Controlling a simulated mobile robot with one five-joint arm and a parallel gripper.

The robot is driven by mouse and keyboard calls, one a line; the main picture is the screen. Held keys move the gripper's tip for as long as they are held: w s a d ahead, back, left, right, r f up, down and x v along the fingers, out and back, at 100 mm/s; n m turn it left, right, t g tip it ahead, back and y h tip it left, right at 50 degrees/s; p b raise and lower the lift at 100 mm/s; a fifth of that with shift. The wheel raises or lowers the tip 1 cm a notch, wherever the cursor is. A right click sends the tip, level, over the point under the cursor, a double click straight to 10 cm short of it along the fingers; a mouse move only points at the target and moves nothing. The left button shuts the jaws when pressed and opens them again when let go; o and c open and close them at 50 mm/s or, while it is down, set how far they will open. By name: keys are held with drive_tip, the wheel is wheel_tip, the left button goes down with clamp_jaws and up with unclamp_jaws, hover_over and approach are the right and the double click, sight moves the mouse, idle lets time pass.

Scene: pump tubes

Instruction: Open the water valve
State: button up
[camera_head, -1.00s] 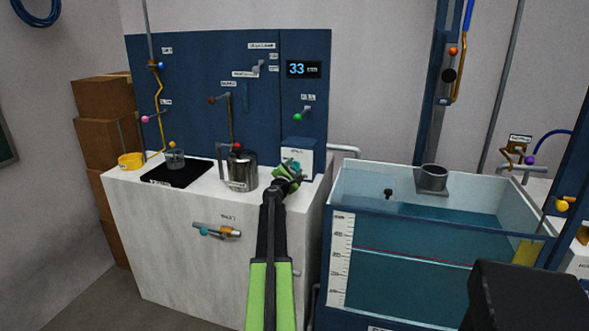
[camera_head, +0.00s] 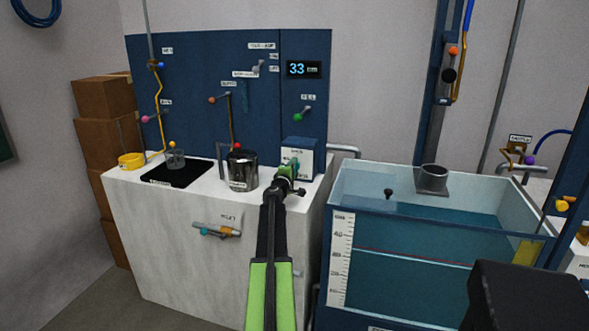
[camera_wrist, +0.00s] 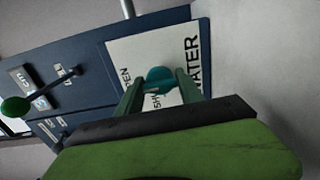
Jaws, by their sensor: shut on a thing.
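The water valve is a white box (camera_head: 301,160) at the right end of the white counter, and its label in the wrist view reads WATER and OPEN on the white face (camera_wrist: 135,56). A teal knob or handle (camera_wrist: 159,76) stands out from that face. My gripper (camera_head: 289,169) is in front of the box, and in the wrist view its two green fingers (camera_wrist: 160,92) are closed around the teal handle, one on each side. In the head view my gripper hides most of the handle.
A metal pot (camera_head: 242,171) stands on the counter left of my gripper. A water tank (camera_head: 405,255) is to the right, with a gap beside the counter. A green-knobbed lever (camera_head: 299,117) is on the blue panel above the valve box.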

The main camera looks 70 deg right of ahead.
drive_tip(key=shift+s, duration=0.1)
idle(0.3)
drive_tip(key=o, duration=1.4)
drive_tip(key=a, duration=1.1)
drive_tip(key=s+a, duration=0.1)
drive_tip(key=a, duration=0.5)
drive_tip(key=shift+a, duration=0.25)
drive_tip(key=shift+w, duration=0.1)
